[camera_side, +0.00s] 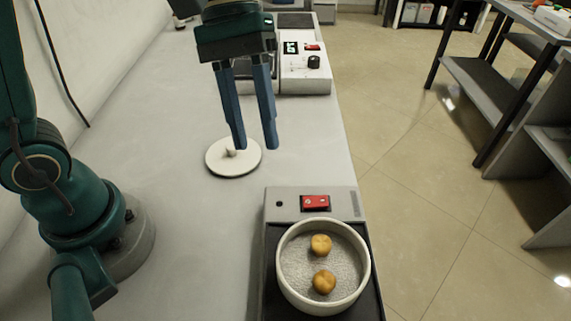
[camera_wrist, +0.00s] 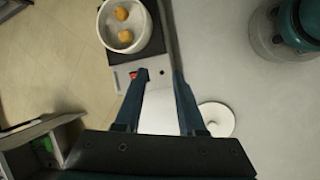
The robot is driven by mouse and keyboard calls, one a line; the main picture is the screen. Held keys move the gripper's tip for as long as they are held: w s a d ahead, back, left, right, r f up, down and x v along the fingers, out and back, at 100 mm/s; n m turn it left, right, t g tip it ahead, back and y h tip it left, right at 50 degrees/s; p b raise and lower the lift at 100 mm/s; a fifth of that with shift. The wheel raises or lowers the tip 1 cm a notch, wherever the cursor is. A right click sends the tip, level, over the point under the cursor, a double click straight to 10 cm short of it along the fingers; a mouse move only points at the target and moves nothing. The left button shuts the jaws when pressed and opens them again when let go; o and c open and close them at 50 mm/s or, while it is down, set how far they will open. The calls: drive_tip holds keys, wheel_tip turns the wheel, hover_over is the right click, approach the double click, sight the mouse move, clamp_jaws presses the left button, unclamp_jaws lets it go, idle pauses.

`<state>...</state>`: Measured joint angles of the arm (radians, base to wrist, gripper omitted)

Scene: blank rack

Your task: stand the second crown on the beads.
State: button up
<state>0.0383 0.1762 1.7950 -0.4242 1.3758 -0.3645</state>
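Two gold-brown crowns lie in a round white bowl (camera_side: 284,283) on a bed of pale grey beads (camera_side: 299,262). One crown (camera_side: 320,245) is toward the back and the other crown (camera_side: 324,282) is nearer the front. Both also show in the wrist view, one crown (camera_wrist: 121,13) above the other crown (camera_wrist: 125,36). I cannot tell how each is seated in the beads. My gripper (camera_side: 256,147) is open, pointing down with nothing between its fingers, behind the bowl and above the bench.
A white round lid (camera_side: 222,167) with a small knob lies on the bench (camera_side: 185,225) close to my fingertips. The bowl stands on a device with a red switch (camera_side: 315,203). Another device (camera_side: 305,72) with a green display stands at the back. The bench's right edge drops to the floor.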

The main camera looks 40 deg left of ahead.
drive_tip(key=s+a+m+t+y, duration=0.4)
drive_tip(key=a+t, duration=0.3)
drive_tip(key=a, duration=0.2)
drive_tip(key=shift+s+f+m+t+y, duration=0.35)
drive_tip(key=shift+s+m, duration=0.25)
drive_tip(key=shift+s, duration=0.25)
